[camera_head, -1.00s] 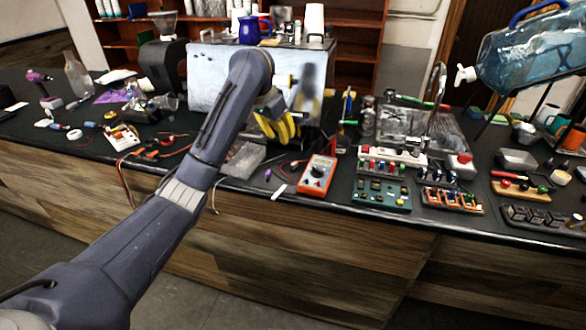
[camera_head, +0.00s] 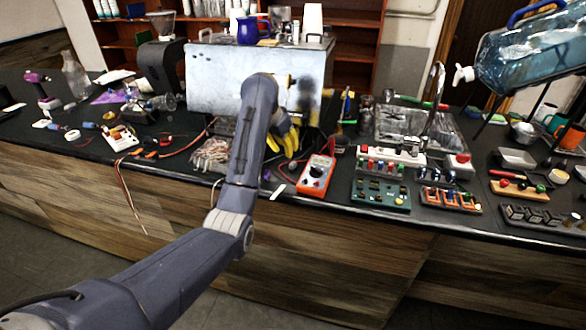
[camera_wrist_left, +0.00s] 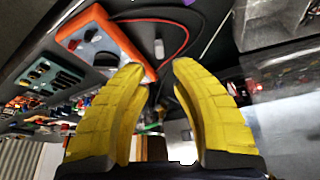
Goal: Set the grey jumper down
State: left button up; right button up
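My left gripper (camera_head: 283,147) is low over the bench, just behind and left of the orange multimeter (camera_head: 316,176), partly hidden by my forearm. In the left wrist view its two yellow fingers (camera_wrist_left: 159,66) stand apart with a clear gap and nothing gripped between them. A small pale grey-white piece (camera_wrist_left: 159,48) shows just beyond the fingertips, beside a red and black cable; I cannot tell whether it is the grey jumper. I cannot make out the jumper surely in the head view. My right gripper is not in view.
The metal brewer box (camera_head: 215,80) stands behind the gripper. A clear bag of wires (camera_head: 212,154) lies to the left. A green terminal board (camera_head: 382,193) and a white board with coloured knobs (camera_head: 390,154) lie to the right. A white tag (camera_head: 278,191) lies near the front edge.

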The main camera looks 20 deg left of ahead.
aim_at(292, 163)
pick_arm(q)
jog(key=shift+x, duration=5.25)
jog(key=shift+w+d, duration=0.1)
jog(key=shift+d, duration=0.05)
jog(key=shift+c, duration=0.6)
grip_shut()
